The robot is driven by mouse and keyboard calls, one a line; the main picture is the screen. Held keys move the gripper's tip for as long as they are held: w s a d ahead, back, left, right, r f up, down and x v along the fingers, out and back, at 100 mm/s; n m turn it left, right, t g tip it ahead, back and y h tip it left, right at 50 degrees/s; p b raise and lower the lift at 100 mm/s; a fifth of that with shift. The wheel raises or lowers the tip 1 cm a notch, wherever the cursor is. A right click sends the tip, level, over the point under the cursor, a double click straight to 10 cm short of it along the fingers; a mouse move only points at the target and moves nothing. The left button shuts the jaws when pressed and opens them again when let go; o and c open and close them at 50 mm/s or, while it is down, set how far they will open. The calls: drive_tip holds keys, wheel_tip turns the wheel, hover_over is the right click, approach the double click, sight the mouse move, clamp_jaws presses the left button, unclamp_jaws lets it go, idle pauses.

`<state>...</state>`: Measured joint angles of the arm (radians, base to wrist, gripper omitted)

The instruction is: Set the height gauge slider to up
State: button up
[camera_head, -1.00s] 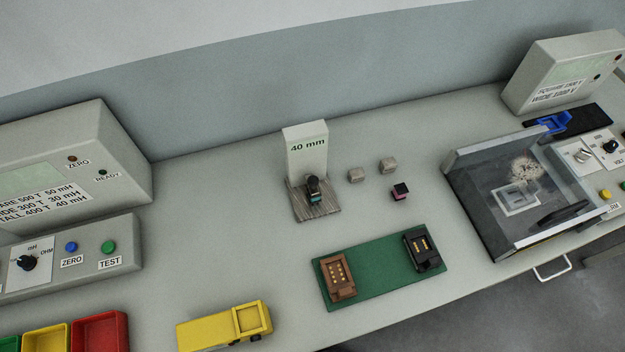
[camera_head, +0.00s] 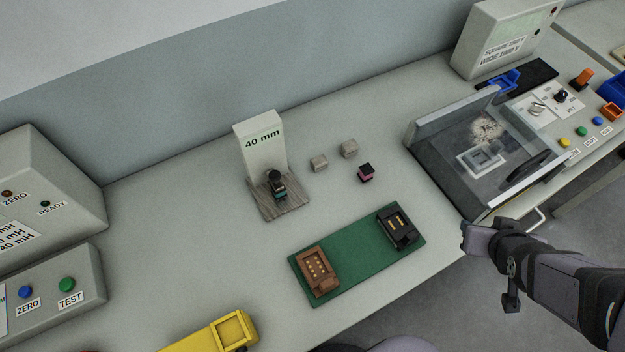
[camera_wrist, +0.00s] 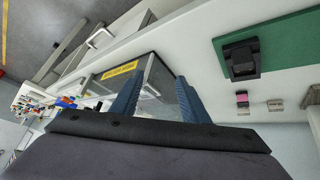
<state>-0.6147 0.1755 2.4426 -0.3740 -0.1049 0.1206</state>
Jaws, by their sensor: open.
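The height gauge (camera_head: 261,147) stands upright at the back of the bench, a pale plate marked "40 mm" on a grey wood-like base (camera_head: 292,205). Its dark slider (camera_head: 275,180) sits low in front of the plate, near the base. A small teal part shows below the slider. My gripper (camera_head: 468,238) is at the right, by the bench's front edge, well away from the gauge. In the wrist view my gripper's two blue fingers (camera_wrist: 158,98) stand apart with nothing held. The gauge is not recognisable in the wrist view.
A green board (camera_head: 355,262) with a brown and a black socket lies in front of the gauge. Two grey cubes and a black-pink block (camera_head: 366,173) sit right of it. A clear-lidded fixture (camera_head: 480,165) stands at right. A yellow tray vehicle (camera_head: 215,335) is at front left.

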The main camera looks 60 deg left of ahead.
drive_tip(key=s+a+f+n+y, duration=0.1)
drive_tip(key=s+a+n+y, duration=0.2)
drive_tip(key=a, duration=0.6)
drive_tip(key=n+g+y+b, duration=0.3)
drive_tip(key=n+g+y, duration=0.3)
drive_tip(key=n+g, duration=0.25)
approach(276, 175)
drive_tip(key=shift+m+g+h, duration=0.25)
drive_tip(key=shift+h, duration=0.05)
drive_tip(key=shift+r+p+x, duration=0.2)
drive_tip(key=shift+p+x, duration=0.55)
drive_tip(key=shift+x, duration=3.15)
drive_tip(key=shift+w+a, duration=0.1)
drive_tip(key=shift+w, duration=0.05)
